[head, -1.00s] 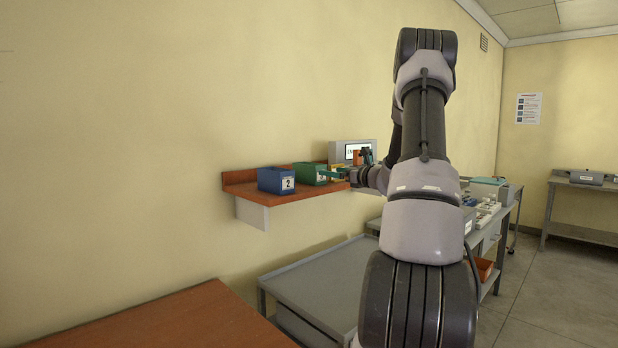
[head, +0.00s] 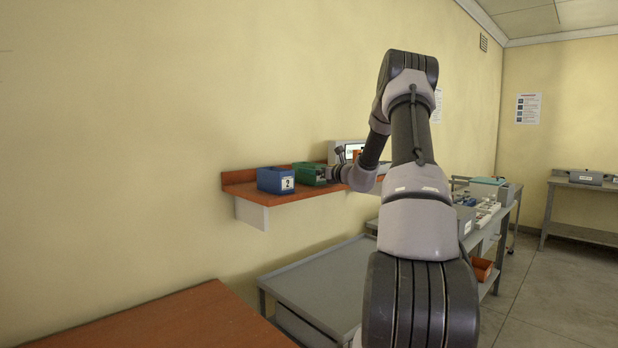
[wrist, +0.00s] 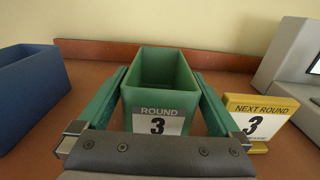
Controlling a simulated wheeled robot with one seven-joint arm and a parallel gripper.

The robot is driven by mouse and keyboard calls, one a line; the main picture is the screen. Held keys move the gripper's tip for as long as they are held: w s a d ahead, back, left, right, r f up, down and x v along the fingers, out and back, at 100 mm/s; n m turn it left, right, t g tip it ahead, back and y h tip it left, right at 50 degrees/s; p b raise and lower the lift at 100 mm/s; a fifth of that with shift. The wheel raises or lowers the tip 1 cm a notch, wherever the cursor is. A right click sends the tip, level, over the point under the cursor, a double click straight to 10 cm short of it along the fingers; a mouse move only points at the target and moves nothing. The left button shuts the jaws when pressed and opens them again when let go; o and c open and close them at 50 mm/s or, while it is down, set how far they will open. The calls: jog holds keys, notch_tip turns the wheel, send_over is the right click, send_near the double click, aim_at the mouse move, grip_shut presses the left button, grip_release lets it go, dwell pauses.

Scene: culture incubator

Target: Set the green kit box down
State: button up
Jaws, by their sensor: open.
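The green kit box (wrist: 165,66) stands upright on the wooden wall shelf, with its open top up and a white label reading ROUND 3 on its near face. In the head view the green box (head: 308,173) sits just right of the blue box, partly hidden by my gripper. My gripper (wrist: 158,76) is open, with one green finger along each side of the box. Narrow gaps seem to show between fingers and box; whether either finger touches it I cannot tell.
A blue box (wrist: 30,88) labelled 2 in the head view stands left on the shelf (wrist: 88,49). A yellow sign (wrist: 262,107) with a 3 stands close to the right finger. A grey device (wrist: 289,62) is farther right. The wall (wrist: 160,20) closes the back.

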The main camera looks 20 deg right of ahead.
jog(key=c, duration=1.4)
